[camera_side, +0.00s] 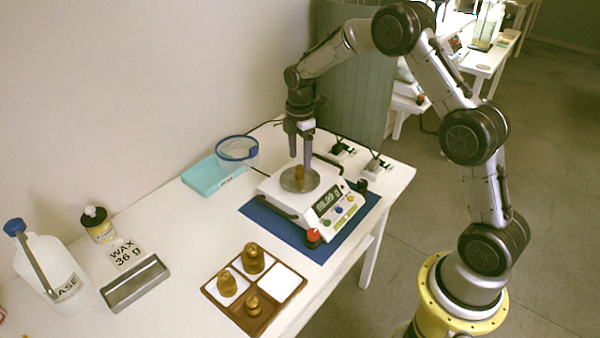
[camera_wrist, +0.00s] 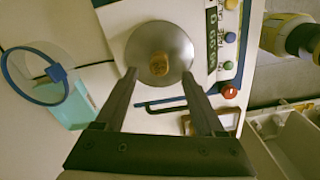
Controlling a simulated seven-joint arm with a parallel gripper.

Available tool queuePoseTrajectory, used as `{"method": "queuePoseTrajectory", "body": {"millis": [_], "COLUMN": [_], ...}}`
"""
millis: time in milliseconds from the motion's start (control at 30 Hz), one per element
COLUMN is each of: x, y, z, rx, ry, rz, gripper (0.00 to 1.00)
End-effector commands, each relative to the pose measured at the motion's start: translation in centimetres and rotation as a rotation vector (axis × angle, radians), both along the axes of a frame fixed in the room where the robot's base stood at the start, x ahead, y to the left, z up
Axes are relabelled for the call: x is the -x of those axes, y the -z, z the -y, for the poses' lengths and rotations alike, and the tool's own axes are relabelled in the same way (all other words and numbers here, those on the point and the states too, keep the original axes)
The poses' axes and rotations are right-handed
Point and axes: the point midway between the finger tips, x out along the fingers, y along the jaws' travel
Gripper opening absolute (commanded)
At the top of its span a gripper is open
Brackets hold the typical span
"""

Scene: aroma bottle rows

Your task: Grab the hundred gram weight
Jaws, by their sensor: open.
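A small brass weight (camera_side: 299,172) stands upright on the round metal pan (camera_side: 313,184) of the scale. In the wrist view the same weight (camera_wrist: 159,64) sits near the middle of the pan, with marks on its top too small to read. My gripper (camera_side: 300,158) points down over the pan with its fingers apart. In the wrist view my gripper (camera_wrist: 160,75) has one fingertip on each side of the weight, with visible gaps. Three more brass weights, one of them the largest (camera_side: 253,259), stand in a brown tray (camera_side: 236,314). I cannot read which weight is hundred gram.
The white scale (camera_side: 283,199) with display and buttons stands on a blue mat (camera_side: 263,221). A red button (camera_side: 313,236) is at its front. One tray compartment is empty.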

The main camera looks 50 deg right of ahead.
Motion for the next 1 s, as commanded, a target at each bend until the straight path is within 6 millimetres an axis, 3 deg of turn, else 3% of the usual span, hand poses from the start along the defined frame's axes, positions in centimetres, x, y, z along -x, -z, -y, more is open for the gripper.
{"method": "queuePoseTrajectory", "body": {"millis": [300, 600, 1000], "x": [-0.1, -0.1, -0.1], "y": [4.2, 4.7, 4.6], "z": [0.1, 0.1, 0.1], "rx": [-0.001, 0.000, 0.000], "ry": [0.000, 0.000, 0.000], "rz": [-0.003, -0.001, -0.001], "gripper": [0.71, 0.71, 0.01]}}
